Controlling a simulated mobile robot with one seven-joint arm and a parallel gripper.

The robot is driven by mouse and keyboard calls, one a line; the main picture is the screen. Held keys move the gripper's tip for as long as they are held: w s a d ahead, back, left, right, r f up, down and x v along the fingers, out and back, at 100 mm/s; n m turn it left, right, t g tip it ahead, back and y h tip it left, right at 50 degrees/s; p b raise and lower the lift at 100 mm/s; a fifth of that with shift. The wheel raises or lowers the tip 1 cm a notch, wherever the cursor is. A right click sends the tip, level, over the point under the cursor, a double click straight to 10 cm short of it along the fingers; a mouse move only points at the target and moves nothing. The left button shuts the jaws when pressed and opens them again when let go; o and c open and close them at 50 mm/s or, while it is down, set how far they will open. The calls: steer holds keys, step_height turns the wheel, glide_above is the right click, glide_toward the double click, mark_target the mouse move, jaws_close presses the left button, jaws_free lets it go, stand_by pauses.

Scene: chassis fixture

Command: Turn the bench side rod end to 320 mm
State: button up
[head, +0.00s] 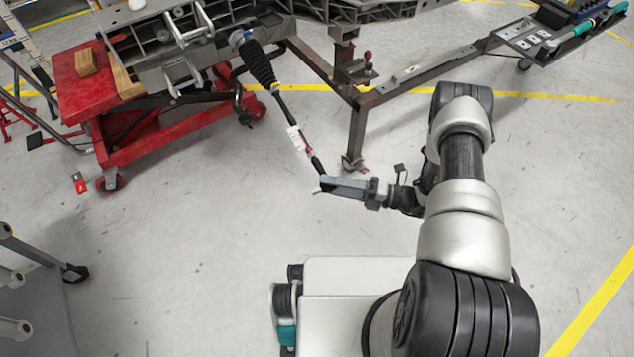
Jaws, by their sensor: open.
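The bench side rod (293,127) runs down and right from a ribbed black boot (258,64) on the chassis fixture. It carries a white tag with a red mark beside it. Its lower rod end (317,164) is dark and small, close to my gripper (322,184). My gripper points left, with its jaws open just below the rod end. I cannot tell from this view whether the rod end is between the jaws or only in line with them. No length scale on the rod is readable.
A red lift cart (82,93) with wooden blocks stands under the chassis at left. A steel frame leg (356,135) stands just behind my gripper. A tool tray (545,45) is at upper right, and a grey cart (35,300) at lower left.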

steer(key=shift+x, duration=2.1)
